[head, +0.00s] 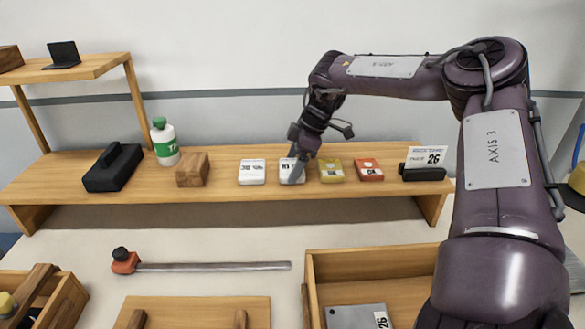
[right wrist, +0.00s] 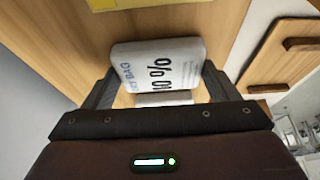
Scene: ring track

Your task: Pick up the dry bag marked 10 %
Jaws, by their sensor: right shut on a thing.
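The dry bag marked 10 % (right wrist: 158,68) is a small white packet with dark print. In the right wrist view it sits between the two fingers of my right gripper (right wrist: 155,85), which is shut on it. In the head view the same bag (head: 292,177) is at the shelf, partly covered by my right gripper (head: 294,166). I cannot tell whether it touches the shelf. Another white bag (head: 252,172) lies to its left on the wooden shelf (head: 330,205). My left gripper is not in view.
A yellow packet (head: 331,171) and a red packet (head: 369,170) lie right of the held bag. A wooden block (head: 193,169), a white-green bottle (head: 164,142) and a black case (head: 113,168) stand left. A card holder (head: 424,166) stands at the shelf's right end. An open wooden box (head: 385,257) is below.

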